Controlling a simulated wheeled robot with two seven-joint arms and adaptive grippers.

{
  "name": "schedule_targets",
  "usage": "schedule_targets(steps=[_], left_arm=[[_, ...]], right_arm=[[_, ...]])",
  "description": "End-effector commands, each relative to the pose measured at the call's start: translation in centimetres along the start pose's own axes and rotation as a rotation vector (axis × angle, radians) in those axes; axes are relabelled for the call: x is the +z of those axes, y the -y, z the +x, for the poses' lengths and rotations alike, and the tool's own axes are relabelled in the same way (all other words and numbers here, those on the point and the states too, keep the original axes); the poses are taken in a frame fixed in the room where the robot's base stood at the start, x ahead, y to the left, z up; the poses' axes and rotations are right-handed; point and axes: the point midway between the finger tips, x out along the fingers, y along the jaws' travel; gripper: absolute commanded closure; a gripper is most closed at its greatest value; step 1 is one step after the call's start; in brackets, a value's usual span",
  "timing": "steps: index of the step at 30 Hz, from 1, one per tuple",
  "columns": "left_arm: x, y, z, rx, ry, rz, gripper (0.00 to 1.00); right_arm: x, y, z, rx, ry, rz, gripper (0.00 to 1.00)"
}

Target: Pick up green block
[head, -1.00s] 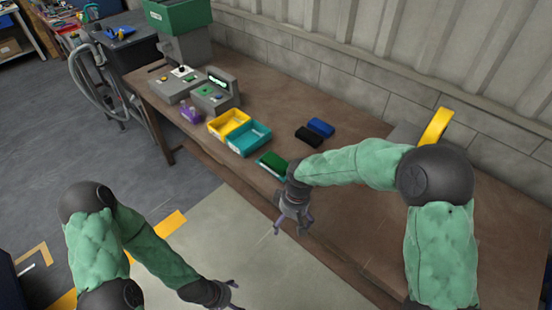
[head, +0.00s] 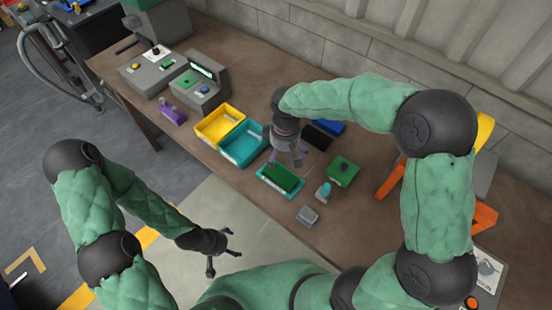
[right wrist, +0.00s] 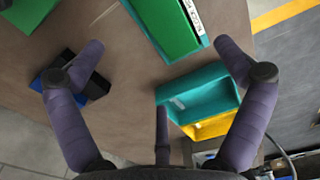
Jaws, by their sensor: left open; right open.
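The green block (head: 283,177) lies in a shallow teal tray (head: 262,181) on the brown workbench. In the right wrist view the green block (right wrist: 168,22) shows at the top, with a white label on the rim beside it. My right gripper (head: 287,162) is open and empty, just behind and above the green block in the head view. Its spread fingers show in the right wrist view, with the block beyond them between the tips. My left gripper (head: 222,246) is open and empty, off the bench's front edge at lower left.
A yellow bin (head: 219,121) and teal bin (head: 243,145) stand left of the tray. A black block (head: 318,136) and blue block (head: 331,127) lie behind it. A green box with a dark knob (head: 343,170), a small bottle (head: 323,191) and a grey item (head: 308,216) sit to the right.

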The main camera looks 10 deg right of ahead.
Motion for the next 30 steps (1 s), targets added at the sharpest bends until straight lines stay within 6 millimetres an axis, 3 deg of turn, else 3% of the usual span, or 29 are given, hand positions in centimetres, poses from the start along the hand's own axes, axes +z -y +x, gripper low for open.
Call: schedule_targets(steps=[5,12,20,30], left_arm=[[0.2,0.1,0.3,0.000,0.004,0.000,0.19],[0.1,0.4,1.1,0.000,0.003,0.000,0.19],[0.1,0.6,1.5,0.000,0.003,0.000,0.19],[0.0,1.0,2.7,0.000,0.003,0.000,0.19]], right_arm=[[0.0,0.0,1.5,-0.001,0.002,0.000,0.00],[0.0,0.0,5.0,-0.001,0.001,0.001,0.00],[-0.2,-0.1,6.7,-0.001,0.001,0.000,0.00],[-0.4,-0.2,10.8,-0.001,0.001,0.001,0.00]])
